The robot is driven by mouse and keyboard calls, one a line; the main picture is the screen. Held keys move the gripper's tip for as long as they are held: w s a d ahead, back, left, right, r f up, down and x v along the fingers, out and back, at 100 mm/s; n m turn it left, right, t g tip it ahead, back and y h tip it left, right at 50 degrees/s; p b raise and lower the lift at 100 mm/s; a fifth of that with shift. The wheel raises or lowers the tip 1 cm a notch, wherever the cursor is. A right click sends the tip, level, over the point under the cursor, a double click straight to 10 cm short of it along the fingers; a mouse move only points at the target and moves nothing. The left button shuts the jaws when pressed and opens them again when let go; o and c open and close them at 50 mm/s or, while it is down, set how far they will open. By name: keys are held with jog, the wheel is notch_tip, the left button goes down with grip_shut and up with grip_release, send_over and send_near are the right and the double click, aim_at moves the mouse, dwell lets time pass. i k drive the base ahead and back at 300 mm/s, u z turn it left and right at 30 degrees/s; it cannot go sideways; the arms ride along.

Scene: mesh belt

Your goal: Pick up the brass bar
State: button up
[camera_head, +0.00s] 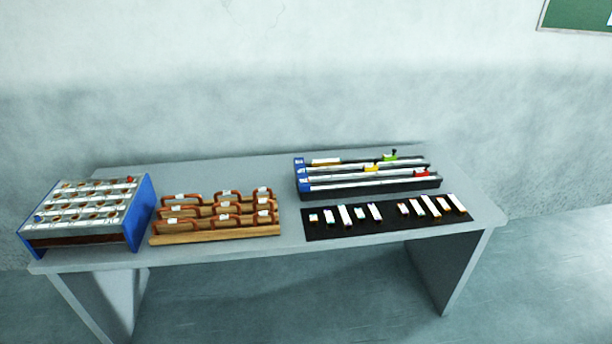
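Several small bars lie in a row on a black mat (390,222) at the front right of the grey table. They show mostly white tops, some with coloured ends. The bars at the right of the row, such as one bar (431,206), show brownish or orange sides. A flat brownish-yellow piece (326,162) also lies at the back left of the rail unit. At this size I cannot tell which piece is the brass bar. My gripper is not in view.
The grey table (290,255) also holds a blue-sided panel box (146,212) at left and a wooden rack (215,236) with copper-coloured loops. A black rail unit (372,191) with coloured sliders stands close behind the mat. A wall is behind the table.

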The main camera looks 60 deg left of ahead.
aim_at(329, 162)
jog(key=z, duration=0.15)
jog(key=k, duration=0.5)
jog(key=u, duration=2)
jog(key=i, duration=1.65)
jog(key=u, duration=0.05)
